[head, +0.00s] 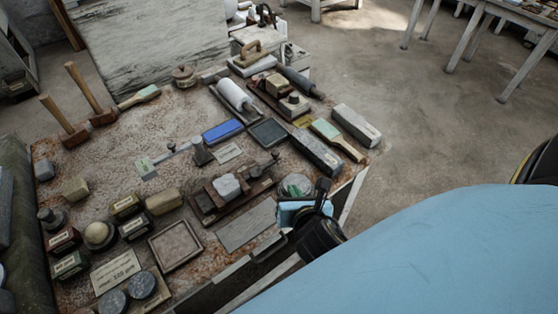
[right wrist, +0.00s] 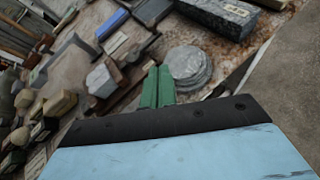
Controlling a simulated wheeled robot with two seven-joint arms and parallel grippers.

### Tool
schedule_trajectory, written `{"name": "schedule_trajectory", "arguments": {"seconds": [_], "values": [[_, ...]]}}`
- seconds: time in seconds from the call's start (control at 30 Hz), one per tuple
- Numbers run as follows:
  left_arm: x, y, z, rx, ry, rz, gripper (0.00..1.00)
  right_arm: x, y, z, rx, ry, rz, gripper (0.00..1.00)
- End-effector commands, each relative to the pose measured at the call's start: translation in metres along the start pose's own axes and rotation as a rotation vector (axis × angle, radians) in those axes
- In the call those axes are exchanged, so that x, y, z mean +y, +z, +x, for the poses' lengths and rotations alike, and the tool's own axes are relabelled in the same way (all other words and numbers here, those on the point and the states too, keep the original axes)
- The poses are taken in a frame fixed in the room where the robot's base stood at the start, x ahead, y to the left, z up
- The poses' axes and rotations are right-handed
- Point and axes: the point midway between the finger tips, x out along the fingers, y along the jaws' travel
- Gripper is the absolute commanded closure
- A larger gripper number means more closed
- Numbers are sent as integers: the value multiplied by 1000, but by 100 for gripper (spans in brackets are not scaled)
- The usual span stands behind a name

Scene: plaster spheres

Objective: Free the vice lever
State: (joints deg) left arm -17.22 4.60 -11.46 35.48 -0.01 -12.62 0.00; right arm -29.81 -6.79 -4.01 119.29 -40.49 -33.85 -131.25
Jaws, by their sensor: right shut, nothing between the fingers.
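A small vice-like clamp with a dark wooden base (head: 208,203) holds a pale stone block (head: 228,186) near the middle of the bench. It also shows in the right wrist view, where the pale block (right wrist: 101,80) stands left of my fingers. I cannot make out its lever for sure. My right gripper (head: 296,189) is over the bench's right edge, to the right of the clamp and apart from it. In the right wrist view its two green fingers (right wrist: 157,87) lie side by side, shut and empty. My left gripper is not in view.
A stack of grey discs (right wrist: 187,66) lies close beside my right fingers. A flat grey slab (head: 247,226) lies in front of the clamp. A blue block (head: 222,131), a dark tray (head: 268,132) and a long grey stone (head: 318,155) lie behind. Open floor (head: 440,125) is at the right.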

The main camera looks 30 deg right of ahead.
Motion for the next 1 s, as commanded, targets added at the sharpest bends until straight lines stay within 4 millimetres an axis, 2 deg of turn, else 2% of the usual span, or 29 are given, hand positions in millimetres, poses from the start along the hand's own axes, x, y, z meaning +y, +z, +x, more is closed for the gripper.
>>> {"name": "schedule_trajectory", "arguments": {"seconds": [0.1, 0.2, 0.63, 0.77, 1.0], "values": [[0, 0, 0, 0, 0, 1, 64, 4, 4, 1, -34, 11, -140, 100], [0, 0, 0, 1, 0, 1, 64, 5, 6, 1, -46, 14, -192, 100], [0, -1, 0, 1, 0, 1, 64, 6, 6, 6, -48, 15, -199, 100], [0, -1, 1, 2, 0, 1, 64, 7, 8, 24, -49, 15, -198, 100], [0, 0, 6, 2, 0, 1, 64, 8, 10, 75, -48, 14, -196, 100]]}}
